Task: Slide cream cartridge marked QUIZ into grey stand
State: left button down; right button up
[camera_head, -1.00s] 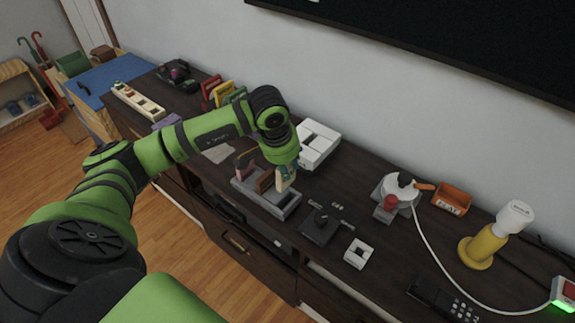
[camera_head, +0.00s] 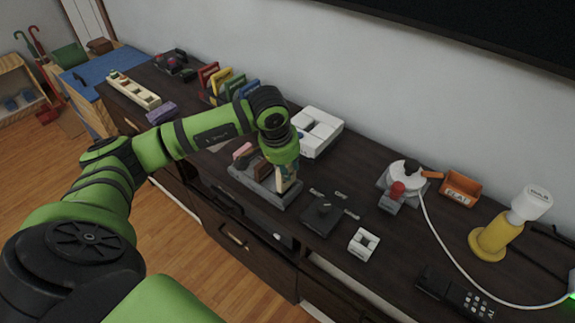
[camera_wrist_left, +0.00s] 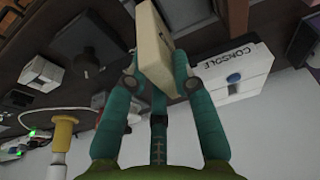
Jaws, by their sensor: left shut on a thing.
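My left gripper (camera_head: 285,165) is shut on a cream cartridge (camera_head: 289,184), which hangs over the right part of the grey stand (camera_head: 262,191). The cartridge (camera_wrist_left: 154,48) also shows between the teal fingers (camera_wrist_left: 155,80) in the left wrist view. Its marking cannot be read. The grey stand is a low block on the dark cabinet top. A pink cartridge (camera_head: 243,151) and a brown one stand in its left and middle parts. I cannot tell whether the cream cartridge touches the stand, as the arm hides part of it. My right gripper does not show.
A white console (camera_head: 320,128) stands behind the stand. A black joystick box (camera_head: 321,214) and a small white block (camera_head: 363,244) lie to the right. Further right are an orange bin (camera_head: 461,189) and a yellow lamp (camera_head: 493,237). Coloured upright cartridges (camera_head: 222,82) stand behind the arm.

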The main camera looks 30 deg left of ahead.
aim_at(290, 185)
pick_arm(q)
jog(key=shift+b, duration=0.3)
dwell(0.4)
dwell(0.3)
jog(key=shift+b, duration=0.55)
dwell(0.8)
jog(key=shift+f+b, duration=2.25)
jog(key=shift+f, duration=0.05)
jog(key=c, duration=0.9)
grip_release()
jog(key=shift+c, duration=0.2)
jog(key=shift+r, duration=0.15)
jog(key=v, duration=1.1)
jog(key=shift+s+r, duration=0.2)
jog(key=shift+r, duration=0.2)
